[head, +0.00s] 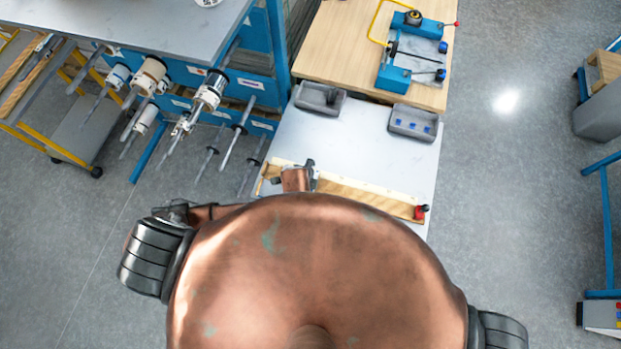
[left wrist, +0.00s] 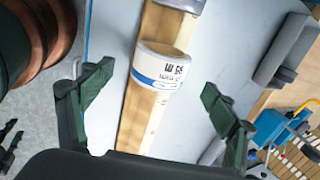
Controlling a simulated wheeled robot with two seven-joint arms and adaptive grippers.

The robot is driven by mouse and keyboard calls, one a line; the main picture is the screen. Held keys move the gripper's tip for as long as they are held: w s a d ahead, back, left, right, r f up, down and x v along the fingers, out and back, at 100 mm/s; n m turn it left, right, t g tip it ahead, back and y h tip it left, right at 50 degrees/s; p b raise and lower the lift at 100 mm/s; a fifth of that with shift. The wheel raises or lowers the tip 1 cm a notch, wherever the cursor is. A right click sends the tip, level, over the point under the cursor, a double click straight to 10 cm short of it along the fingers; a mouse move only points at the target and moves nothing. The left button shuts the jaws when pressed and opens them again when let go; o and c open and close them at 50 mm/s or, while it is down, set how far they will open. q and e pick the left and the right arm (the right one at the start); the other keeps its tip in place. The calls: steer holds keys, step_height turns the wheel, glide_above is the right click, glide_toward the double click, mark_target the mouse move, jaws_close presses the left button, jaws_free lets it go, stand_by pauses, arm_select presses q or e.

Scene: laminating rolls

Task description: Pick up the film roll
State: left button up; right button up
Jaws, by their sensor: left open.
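The film roll (left wrist: 160,68) is a short white cylinder with a blue band and dark print. In the left wrist view it sits at the wooden strip (left wrist: 134,122), between the two fingers of my left gripper (left wrist: 157,78). The gripper is open, with a gap showing on both sides of the roll. In the head view my left gripper (head: 309,168) is over the left part of the wooden strip (head: 370,198) on the pale table (head: 350,135); the roll is mostly hidden there. My right gripper is not in view.
Other rolls (head: 151,75) hang on pegs of a blue rack at the left. Two grey trays, one at left (head: 320,98) and one at right (head: 413,122), stand at the pale table's far end. A blue device (head: 412,55) stands on the wooden table beyond. My body hides the near side.

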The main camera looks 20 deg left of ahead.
arm_select(q)
steer(key=x, duration=0.2)
steer(key=shift+f, duration=0.25)
steer(key=shift+p+x, duration=0.4)
steer(key=shift+x, duration=2.25)
steer(key=shift+w+d+r, duration=0.1)
steer(key=shift+w+d, duration=0.05)
steer(key=shift+d, duration=0.05)
steer(key=shift+c, duration=0.5)
